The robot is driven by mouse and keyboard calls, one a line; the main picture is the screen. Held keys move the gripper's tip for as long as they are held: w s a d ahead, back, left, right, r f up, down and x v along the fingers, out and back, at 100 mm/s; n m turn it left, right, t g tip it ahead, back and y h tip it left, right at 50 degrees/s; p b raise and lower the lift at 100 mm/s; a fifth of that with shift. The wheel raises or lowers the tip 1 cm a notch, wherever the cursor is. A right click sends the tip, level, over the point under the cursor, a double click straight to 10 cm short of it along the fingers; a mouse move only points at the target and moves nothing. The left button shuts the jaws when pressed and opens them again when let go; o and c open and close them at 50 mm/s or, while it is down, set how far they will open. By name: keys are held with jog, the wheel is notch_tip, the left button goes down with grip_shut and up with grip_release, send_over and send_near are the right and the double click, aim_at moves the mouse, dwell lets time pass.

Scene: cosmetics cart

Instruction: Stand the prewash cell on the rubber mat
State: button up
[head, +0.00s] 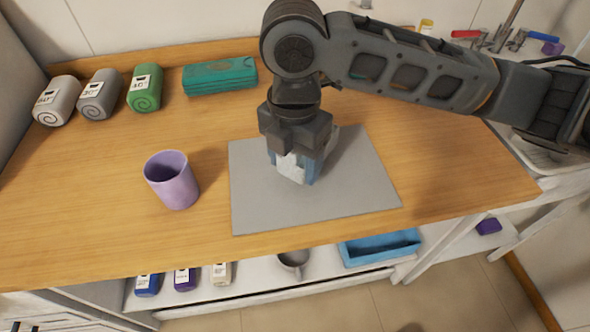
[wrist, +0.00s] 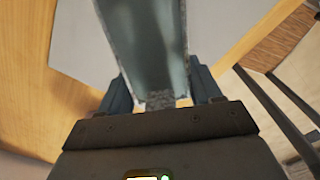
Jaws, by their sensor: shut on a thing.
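My gripper (head: 295,142) points down over the grey rubber mat (head: 355,195) on the wooden counter.
A purple cup (head: 172,180) stands left of the mat. A white cell (head: 57,101), a grey cell (head: 100,95), a green cell (head: 145,88) and a teal case (head: 220,77) are at the back. A shelf below holds several items, including a blue tray (head: 380,248).

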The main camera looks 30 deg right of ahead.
jog(key=shift+f, duration=1.85)
jog(key=shift+f, duration=0.1)
jog(key=shift+f, duration=0.1)
jog(key=o, duration=1.2)
notch_tip(320, 180, up, 12)
jog(key=shift+r, duration=0.2)
jog(key=shift+a, duration=0.1)
